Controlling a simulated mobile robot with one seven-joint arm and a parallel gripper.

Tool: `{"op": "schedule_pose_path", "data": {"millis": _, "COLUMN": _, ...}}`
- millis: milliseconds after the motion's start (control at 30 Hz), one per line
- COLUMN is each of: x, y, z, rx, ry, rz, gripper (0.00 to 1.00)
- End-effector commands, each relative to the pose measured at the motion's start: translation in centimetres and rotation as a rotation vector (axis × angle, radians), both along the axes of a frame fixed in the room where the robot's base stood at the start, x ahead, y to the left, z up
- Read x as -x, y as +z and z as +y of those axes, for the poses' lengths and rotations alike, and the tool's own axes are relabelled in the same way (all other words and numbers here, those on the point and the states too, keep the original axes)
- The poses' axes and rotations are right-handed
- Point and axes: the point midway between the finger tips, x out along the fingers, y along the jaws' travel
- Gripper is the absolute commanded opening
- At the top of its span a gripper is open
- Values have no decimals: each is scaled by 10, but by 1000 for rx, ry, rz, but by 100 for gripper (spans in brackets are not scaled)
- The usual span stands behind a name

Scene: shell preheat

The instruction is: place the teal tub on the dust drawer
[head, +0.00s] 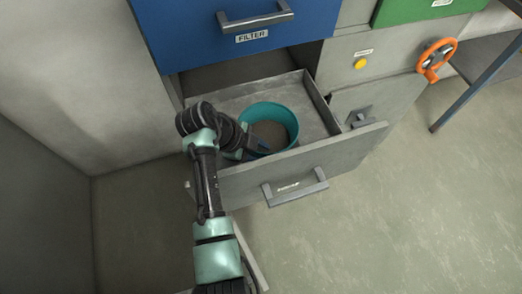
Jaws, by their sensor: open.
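The teal tub (291,117) stands upright inside the pulled-out grey drawer (318,103), near its front panel, with something brownish inside it. The drawer's label on the front is too small to read. My arm reaches in from the bottom of the head view, over the drawer's left side. My gripper (262,147) is open at the tub's near left side, and its dark fingers overlap the tub's rim. I cannot tell whether they touch it. The tub's lower left part is hidden behind my gripper.
A blue drawer (190,37) labelled FILTER is above. To the right are a yellow button (360,64), an orange handwheel (436,59), a green panel (405,10) and a blue-grey leg (470,90). Grey walls bound the left. The floor (420,210) at right is clear.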

Motion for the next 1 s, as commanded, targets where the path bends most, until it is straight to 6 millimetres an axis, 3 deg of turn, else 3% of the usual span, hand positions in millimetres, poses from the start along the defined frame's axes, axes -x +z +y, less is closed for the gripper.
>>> {"op": "schedule_pose_path", "data": {"millis": 533, "x": 18, "y": 86, "z": 49, "rx": -1, "ry": 3, "rz": -5, "gripper": 42}}
{"op": "schedule_pose_path", "data": {"millis": 733, "x": 23, "y": 99, "z": 56, "rx": 1, "ry": 2, "rz": -1, "gripper": 42}}
{"op": "schedule_pose_path", "data": {"millis": 1000, "x": 23, "y": 101, "z": 57, "rx": 1, "ry": 2, "rz": -1, "gripper": 42}}
